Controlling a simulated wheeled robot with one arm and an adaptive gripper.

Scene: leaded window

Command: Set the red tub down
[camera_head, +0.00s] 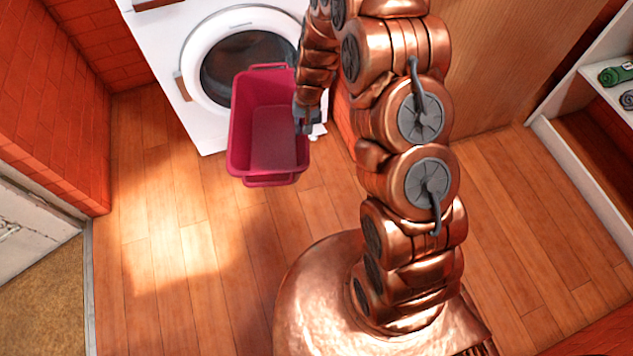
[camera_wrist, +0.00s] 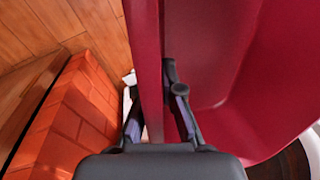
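The red tub (camera_head: 268,135) is a deep, open, empty crimson basin with a handle loop at each end. In the head view it hangs in the air in front of the washing machine, with wooden floor below it. My gripper (camera_head: 306,122) is at the tub's right long side, by the rim. In the wrist view my gripper (camera_wrist: 157,110) has one finger on each side of the tub's wall (camera_wrist: 146,60), closed against it. The tub's inside fills the right of that view. The tub's underside is hidden.
A white washing machine (camera_head: 153,48) with a round door stands behind the tub. A red brick wall (camera_head: 45,110) is at the left. A white shelf (camera_head: 590,175) with rolled towels is at the right. The wooden floor (camera_head: 165,235) is clear at the left and front.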

